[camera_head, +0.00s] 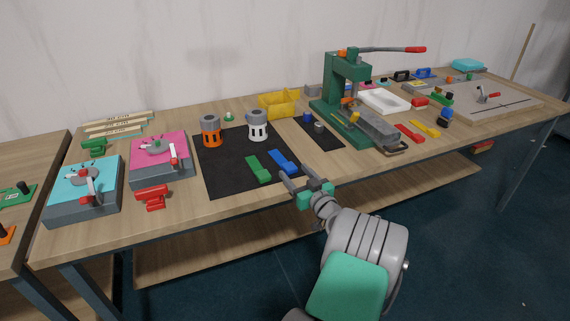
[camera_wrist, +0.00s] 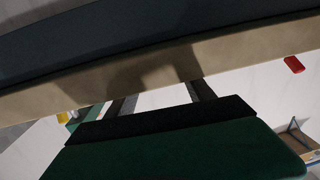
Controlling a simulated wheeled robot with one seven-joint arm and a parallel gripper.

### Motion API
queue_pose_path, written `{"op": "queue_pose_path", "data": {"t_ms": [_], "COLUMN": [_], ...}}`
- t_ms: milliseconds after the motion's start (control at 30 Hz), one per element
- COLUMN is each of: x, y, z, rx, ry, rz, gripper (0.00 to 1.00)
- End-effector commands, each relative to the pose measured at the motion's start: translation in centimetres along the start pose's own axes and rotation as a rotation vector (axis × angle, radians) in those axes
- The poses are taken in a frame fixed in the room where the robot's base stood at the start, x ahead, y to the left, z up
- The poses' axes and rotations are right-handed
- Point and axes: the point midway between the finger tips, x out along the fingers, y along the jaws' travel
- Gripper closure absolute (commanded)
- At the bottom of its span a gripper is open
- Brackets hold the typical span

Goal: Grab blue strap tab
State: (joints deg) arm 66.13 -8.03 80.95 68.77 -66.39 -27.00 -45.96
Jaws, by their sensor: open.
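The blue strap tab (camera_head: 284,162) lies flat on the black mat (camera_head: 225,180), near the mat's front right part. The green strap tab (camera_head: 258,169) lies to its left on the same mat. My gripper (camera_head: 295,174) is open and empty, with its fingers pointing toward the table just in front of the blue tab. It seems apart from the tab, but I cannot tell the exact height. In the wrist view, the two dark fingers of my gripper (camera_wrist: 158,92) stand apart in front of a tan edge. I cannot make out the blue tab there.
A white slotted cylinder (camera_head: 257,125) and an orange-and-grey one (camera_head: 210,130) stand on the mat behind the tabs. A green press (camera_head: 345,95) stands to the right. A red clamp (camera_head: 152,196) and pink-topped box (camera_head: 160,160) are left. The table's front edge is near my gripper.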

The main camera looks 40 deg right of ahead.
Motion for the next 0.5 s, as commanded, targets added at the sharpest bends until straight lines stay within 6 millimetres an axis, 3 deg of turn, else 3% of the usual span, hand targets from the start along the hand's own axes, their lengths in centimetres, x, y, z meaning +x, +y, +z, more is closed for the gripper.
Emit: {"op": "queue_pose_path", "data": {"t_ms": [100,333,500], "x": [1.7,2.0,2.0], "y": [-0.1,-0.1,-0.2], "z": [0.0,0.0,0.0], "rx": [-0.001,-0.001,0.000], "ry": [-0.001,-0.001,-0.001], "rz": [-0.004,-0.002,-0.003], "gripper": [0.38,0.38,0.51]}}
